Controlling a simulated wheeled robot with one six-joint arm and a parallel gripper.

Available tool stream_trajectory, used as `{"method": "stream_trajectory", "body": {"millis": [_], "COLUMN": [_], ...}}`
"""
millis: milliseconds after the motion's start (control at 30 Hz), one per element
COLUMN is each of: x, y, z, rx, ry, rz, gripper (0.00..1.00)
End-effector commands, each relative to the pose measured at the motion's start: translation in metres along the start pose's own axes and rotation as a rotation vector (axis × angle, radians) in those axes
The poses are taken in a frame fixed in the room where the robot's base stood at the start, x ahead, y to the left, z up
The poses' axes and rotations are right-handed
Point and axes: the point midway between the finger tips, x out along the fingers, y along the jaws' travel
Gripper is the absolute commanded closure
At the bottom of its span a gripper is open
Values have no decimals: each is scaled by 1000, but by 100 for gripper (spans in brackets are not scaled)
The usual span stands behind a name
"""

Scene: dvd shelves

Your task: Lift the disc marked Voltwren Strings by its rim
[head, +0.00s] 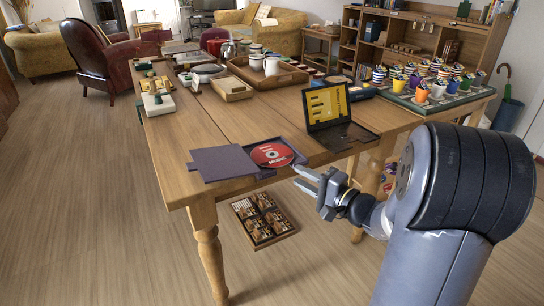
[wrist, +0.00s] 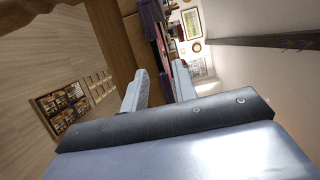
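A red disc (head: 271,154) with white lettering, too small to read surely, lies on a dark purple open sleeve or case (head: 222,163) at the table's near edge. I cannot confirm the name Voltwren Strings. My gripper (head: 299,175) is just right of the disc and low beside the table edge. In the wrist view its two fingers (wrist: 158,82) stand apart with a gap between them. A thin reddish edge, perhaps the disc seen edge-on, shows beyond the gap. I see nothing held, and cannot tell whether a finger touches the rim.
An open case with a yellow lid (head: 326,104) and black tray stands behind the disc. A wooden tray with mugs (head: 268,80) and a board of colourful cups (head: 436,97) are farther back. A compartmented box (head: 264,220) lies on the floor. The table's front left is bare.

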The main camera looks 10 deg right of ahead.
Motion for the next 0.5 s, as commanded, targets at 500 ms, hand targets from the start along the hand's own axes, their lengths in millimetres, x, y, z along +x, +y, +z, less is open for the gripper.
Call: {"method": "stream_trajectory", "body": {"millis": [500], "x": [52], "y": [-1], "z": [2], "rx": [-1], "ry": [-1], "rz": [-1], "gripper": [73]}}
